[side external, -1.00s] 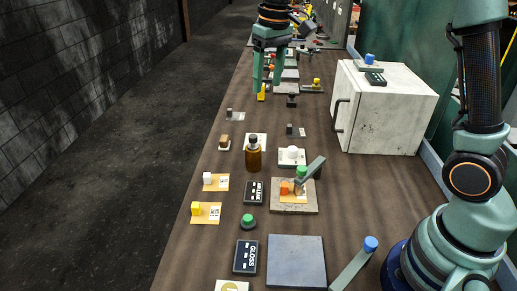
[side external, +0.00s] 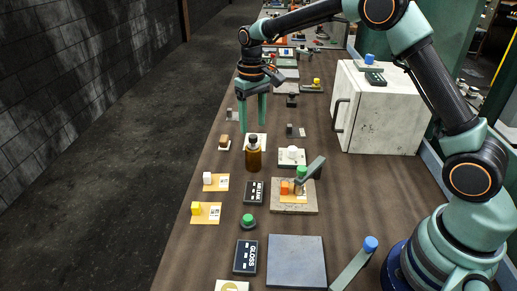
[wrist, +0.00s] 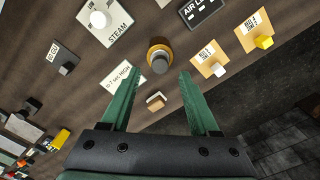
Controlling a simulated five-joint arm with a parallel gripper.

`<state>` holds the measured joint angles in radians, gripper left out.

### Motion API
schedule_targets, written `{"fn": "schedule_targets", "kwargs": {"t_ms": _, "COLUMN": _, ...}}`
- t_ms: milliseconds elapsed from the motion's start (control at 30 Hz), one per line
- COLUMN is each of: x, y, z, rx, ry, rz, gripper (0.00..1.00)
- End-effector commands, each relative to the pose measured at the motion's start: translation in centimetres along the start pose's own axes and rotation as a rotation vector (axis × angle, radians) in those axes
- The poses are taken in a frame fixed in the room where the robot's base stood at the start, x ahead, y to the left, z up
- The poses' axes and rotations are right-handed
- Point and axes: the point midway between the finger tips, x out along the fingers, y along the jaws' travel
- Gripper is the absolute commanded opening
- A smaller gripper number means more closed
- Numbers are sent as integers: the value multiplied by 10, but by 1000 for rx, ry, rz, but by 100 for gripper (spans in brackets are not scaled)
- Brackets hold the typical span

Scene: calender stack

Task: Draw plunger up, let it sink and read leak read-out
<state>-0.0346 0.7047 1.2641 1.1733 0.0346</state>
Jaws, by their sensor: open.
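The plunger seems to be the amber cylinder with a dark round cap (side external: 254,158) standing upright mid-bench; it also shows from above in the wrist view (wrist: 160,57). A dark read-out labelled AIR LEAK (side external: 254,192) lies just in front of it and is cut by the top edge in the wrist view (wrist: 203,9); its value is too small to read. My gripper (side external: 252,124) is open and empty, pointing down, above and a little behind the cylinder. In the wrist view the cylinder's cap lies between and beyond the fingertips (wrist: 159,76).
A STEAM plate with a white knob (side external: 291,156) stands right of the cylinder. A brown block (side external: 224,141) is to the left. White (side external: 208,179) and yellow (side external: 196,209) blocks sit on cards nearer the camera. A large white cabinet (side external: 385,110) stands at the right.

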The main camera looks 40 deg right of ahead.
Motion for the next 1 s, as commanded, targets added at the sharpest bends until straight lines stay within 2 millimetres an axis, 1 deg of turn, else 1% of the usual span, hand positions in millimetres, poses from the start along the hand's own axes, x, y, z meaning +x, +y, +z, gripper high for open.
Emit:
{"fn": "schedule_targets", "kwargs": {"t_ms": 33, "x": 9, "y": 0, "z": 1, "rx": 0, "ry": -3, "rz": 0, "gripper": 62}}
{"fn": "schedule_targets", "kwargs": {"t_ms": 100, "x": 19, "y": 0, "z": 1, "rx": 0, "ry": -3, "rz": 0, "gripper": 62}}
{"fn": "schedule_targets", "kwargs": {"t_ms": 233, "x": 31, "y": 0, "z": 0, "rx": 0, "ry": -1, "rz": 0, "gripper": 62}}
{"fn": "schedule_targets", "kwargs": {"t_ms": 400, "x": 37, "y": 0, "z": 0, "rx": 0, "ry": 0, "rz": 0, "gripper": 62}}
{"fn": "schedule_targets", "kwargs": {"t_ms": 633, "x": 37, "y": 0, "z": 0, "rx": 0, "ry": 0, "rz": 0, "gripper": 62}}
{"fn": "schedule_targets", "kwargs": {"t_ms": 667, "x": 37, "y": 0, "z": 0, "rx": 0, "ry": 0, "rz": 0, "gripper": 50}}
{"fn": "schedule_targets", "kwargs": {"t_ms": 700, "x": 37, "y": 0, "z": 0, "rx": 0, "ry": 0, "rz": 0, "gripper": 35}}
{"fn": "schedule_targets", "kwargs": {"t_ms": 800, "x": 37, "y": 0, "z": 0, "rx": 0, "ry": 0, "rz": 0, "gripper": 0}}
{"fn": "schedule_targets", "kwargs": {"t_ms": 1000, "x": 37, "y": 0, "z": 0, "rx": 0, "ry": 1, "rz": 0, "gripper": 0}}
